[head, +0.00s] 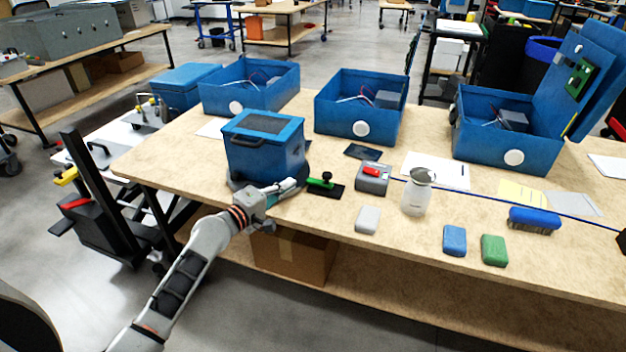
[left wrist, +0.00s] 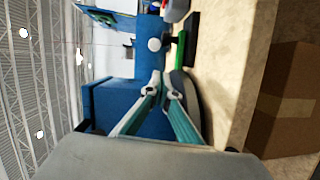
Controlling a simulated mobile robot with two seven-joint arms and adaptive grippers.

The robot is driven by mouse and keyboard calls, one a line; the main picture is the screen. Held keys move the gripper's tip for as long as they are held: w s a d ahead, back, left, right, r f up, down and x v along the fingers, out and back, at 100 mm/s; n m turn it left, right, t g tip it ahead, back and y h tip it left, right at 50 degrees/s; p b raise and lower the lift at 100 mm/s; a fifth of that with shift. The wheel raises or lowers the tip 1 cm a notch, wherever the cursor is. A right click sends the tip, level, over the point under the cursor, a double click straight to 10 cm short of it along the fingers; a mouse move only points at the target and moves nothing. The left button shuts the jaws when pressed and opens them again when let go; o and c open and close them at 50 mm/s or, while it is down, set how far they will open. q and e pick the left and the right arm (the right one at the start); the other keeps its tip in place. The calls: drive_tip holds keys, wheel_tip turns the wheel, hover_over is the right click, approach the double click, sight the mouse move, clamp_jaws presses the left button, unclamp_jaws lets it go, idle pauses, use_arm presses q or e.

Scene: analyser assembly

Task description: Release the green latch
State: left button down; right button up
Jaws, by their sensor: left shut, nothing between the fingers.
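The green latch (head: 321,182) is a green handle on a small black plate lying on the table, just right of the blue box with a handle (head: 262,160). My left gripper (head: 294,184) is shut and empty. It is low in front of the blue box, with its tips pointing right toward the latch and a small gap between. In the left wrist view the closed fingertips (left wrist: 165,84) stand before the blue box (left wrist: 105,100), and the green latch (left wrist: 181,48) shows beyond them. I cannot tell the latch's exact position on its plate. My right gripper is not in view.
A grey device with a red switch (head: 373,178) stands right of the latch. Open blue cases (head: 359,118) line the back. The near table edge is close below my left arm.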

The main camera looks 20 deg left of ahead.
sight(329, 177)
use_arm(q)
drive_tip(key=x, duration=0.5)
drive_tip(key=shift+w+f+b, duration=0.1)
drive_tip(key=shift+w+b, duration=0.05)
drive_tip(key=shift+b, duration=0.25)
drive_tip(key=d, duration=0.1)
drive_tip(key=w+d, duration=0.1)
drive_tip(key=d, duration=0.1)
drive_tip(key=shift+w+f, duration=0.1)
drive_tip(key=shift+w, duration=0.05)
drive_tip(key=shift+w+d+f, duration=0.1)
drive_tip(key=shift+w+d, duration=0.05)
drive_tip(key=shift+d, duration=0.2)
drive_tip(key=d+p, duration=0.1)
drive_tip(key=d, duration=0.2)
drive_tip(key=shift+d, duration=0.2)
